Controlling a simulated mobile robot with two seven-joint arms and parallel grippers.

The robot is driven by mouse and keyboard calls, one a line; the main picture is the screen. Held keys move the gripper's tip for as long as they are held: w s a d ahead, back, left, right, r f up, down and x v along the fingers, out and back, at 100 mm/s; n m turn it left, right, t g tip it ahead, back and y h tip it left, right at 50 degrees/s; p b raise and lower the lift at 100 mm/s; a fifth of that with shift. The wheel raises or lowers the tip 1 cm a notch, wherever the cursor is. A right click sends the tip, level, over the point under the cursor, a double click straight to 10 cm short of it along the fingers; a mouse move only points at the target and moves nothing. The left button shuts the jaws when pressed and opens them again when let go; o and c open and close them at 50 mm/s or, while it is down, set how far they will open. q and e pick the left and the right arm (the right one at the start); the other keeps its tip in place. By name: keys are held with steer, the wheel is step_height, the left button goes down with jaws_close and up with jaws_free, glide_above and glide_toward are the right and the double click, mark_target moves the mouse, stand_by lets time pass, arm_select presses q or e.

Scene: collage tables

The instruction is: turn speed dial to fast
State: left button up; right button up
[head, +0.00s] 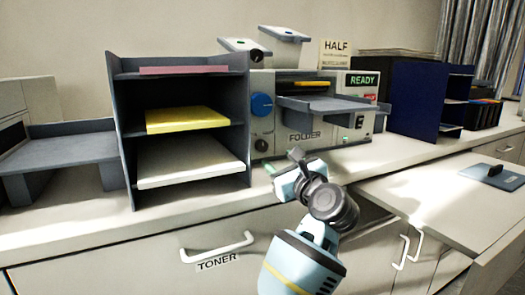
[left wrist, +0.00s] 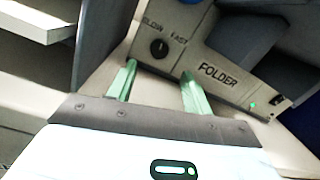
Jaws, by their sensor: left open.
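The folder machine (head: 306,137) stands on the counter; its front also shows in the left wrist view (left wrist: 215,72). The speed dial (left wrist: 158,48) is a small black knob below the printed words SLOW and FAST. In the head view the speed dial (head: 261,145) is below a larger blue knob. Which word its pointer faces is too small to tell. My left gripper (head: 280,167) is in front of the machine's lower left. In the left wrist view the left gripper (left wrist: 158,72) is open and empty, its green fingers apart, with the dial beyond the gap. My right gripper is not in view.
A grey paper shelf (head: 180,132) stands just left of the machine. The machine's output tray (head: 325,104) juts out at upper right. A dark blue organiser (head: 415,98) stands to the right. A drawer handle (head: 217,247) is below the counter edge.

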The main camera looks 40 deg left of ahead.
mark_target(264, 148)
arm_select(q)
steer(key=shift+w+a+r+n+g+h, duration=0.15)
steer(key=shift+r+n+g+h, duration=0.25)
steer(key=shift+n, duration=0.2)
steer(key=shift+a, duration=0.15)
steer(key=shift+w+a, duration=0.2)
steer(key=shift+a, duration=0.15)
steer(key=x, duration=0.5)
steer(key=shift+w+a, duration=0.15)
steer(key=shift+a, duration=0.2)
steer(key=shift+w+a, duration=0.2)
steer(key=shift+a, duration=0.25)
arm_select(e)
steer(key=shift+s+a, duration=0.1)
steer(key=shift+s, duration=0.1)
arm_select(q)
steer(key=c, duration=1)
